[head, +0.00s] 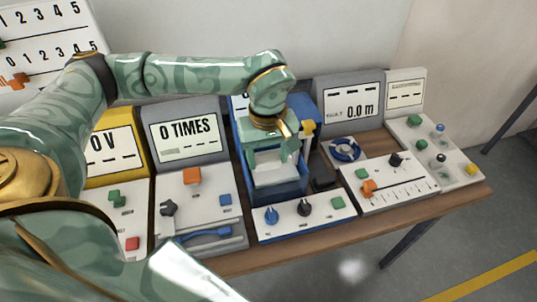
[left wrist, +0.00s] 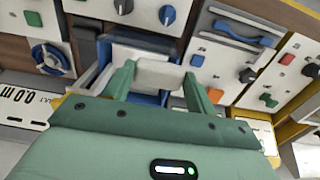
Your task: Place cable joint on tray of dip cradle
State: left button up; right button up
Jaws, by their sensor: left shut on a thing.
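My left gripper (head: 276,160) reaches down into the blue dip cradle (head: 291,188) at the middle of the bench. In the left wrist view, the left gripper (left wrist: 159,82) is shut on a pale grey block, apparently the cable joint (left wrist: 158,74), held crosswise between its two green fingers. The blue cradle walls (left wrist: 104,56) and a pale inner surface, likely the tray (left wrist: 140,52), show just beyond the block. I cannot tell whether block and tray touch. In the head view the gripper and wrist partly cover the cradle. My right gripper is not in view.
A counter station reading "0 TIMES" (head: 186,130) stands left of the cradle. A station with a blue ring (head: 345,149) and a slider panel (head: 392,184) stand to the right. A knob panel (head: 304,216) lies in front. The bench is crowded.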

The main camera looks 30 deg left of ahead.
pick_arm(q)
jog(key=w+a+f, duration=0.1)
jog(key=w+f, duration=0.1)
jog(key=w+a+f+b, duration=0.1)
jog(key=w+f, duration=0.1)
jog(key=w+a+f, duration=0.1)
jog(key=w+f, duration=0.1)
jog(key=shift+w+f, duration=0.1)
jog(key=shift+w, duration=0.1)
jog(key=shift+w+a+f, duration=0.2)
jog(key=shift+w+f, duration=0.25)
jog(key=shift+w+a+f+b, duration=0.15)
jog(key=shift+f+b, duration=0.4)
jog(key=shift+f, duration=1.15)
jog(key=shift+f, duration=0.1)
jog(key=o, duration=1)
notch_tip(320, 180, up, 12)
jog(key=shift+r+p, duration=0.15)
jog(key=shift+p, duration=0.85)
